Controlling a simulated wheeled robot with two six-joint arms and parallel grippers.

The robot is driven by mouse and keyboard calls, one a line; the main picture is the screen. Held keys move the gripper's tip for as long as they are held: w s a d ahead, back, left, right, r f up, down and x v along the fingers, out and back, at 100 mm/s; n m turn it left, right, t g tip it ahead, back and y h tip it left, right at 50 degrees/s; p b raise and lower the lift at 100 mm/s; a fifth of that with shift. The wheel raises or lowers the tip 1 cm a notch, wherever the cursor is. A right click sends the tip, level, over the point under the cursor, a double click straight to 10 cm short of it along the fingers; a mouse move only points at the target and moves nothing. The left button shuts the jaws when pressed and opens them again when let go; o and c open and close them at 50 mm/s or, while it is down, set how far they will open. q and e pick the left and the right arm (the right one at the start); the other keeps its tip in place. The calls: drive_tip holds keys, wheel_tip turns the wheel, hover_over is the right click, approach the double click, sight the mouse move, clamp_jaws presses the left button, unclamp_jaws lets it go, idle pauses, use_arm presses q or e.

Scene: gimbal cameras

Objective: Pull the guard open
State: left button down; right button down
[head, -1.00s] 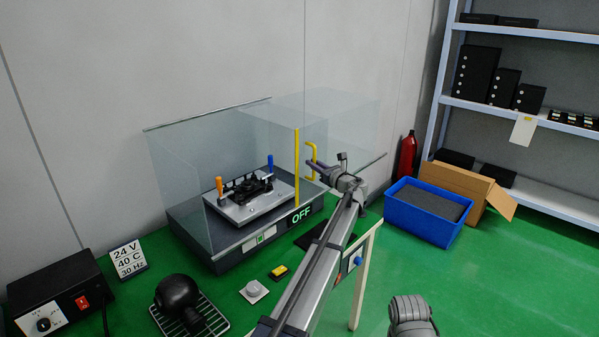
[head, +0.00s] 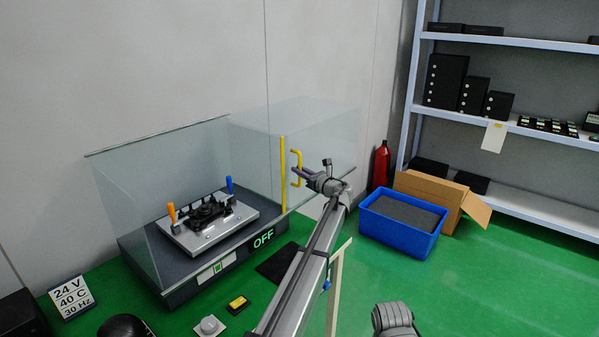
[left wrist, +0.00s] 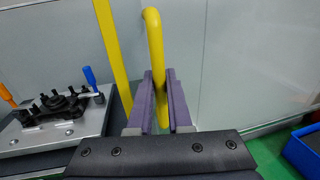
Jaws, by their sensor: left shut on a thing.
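The guard (head: 160,165) is a clear box around a grey fixture plate (head: 205,228) on a dark base. It has an upright yellow edge strip (head: 283,175) and a yellow handle (head: 299,156) on its right part. My left gripper (head: 301,173) reaches up to the handle in the head view. In the left wrist view its purple jaws (left wrist: 160,95) are shut on the yellow handle (left wrist: 154,45), one on each side. The strip stands right of the fixture's blue-handled clamp (head: 229,185). My right gripper does not show.
An OFF sign (head: 263,238) is on the base front. A blue crate (head: 385,237), a cardboard box (head: 452,207), a red extinguisher (head: 382,160) and shelves stand to the right.

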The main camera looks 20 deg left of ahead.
use_arm(q)
drive_tip(key=c, duration=0.8)
unclamp_jaws()
drive_tip(key=shift+c, duration=0.2)
drive_tip(key=v, duration=0.7)
drive_tip(key=shift+s+d, duration=0.2)
drive_tip(key=shift+d, duration=0.15)
drive_tip(key=shift+s+f, duration=0.1)
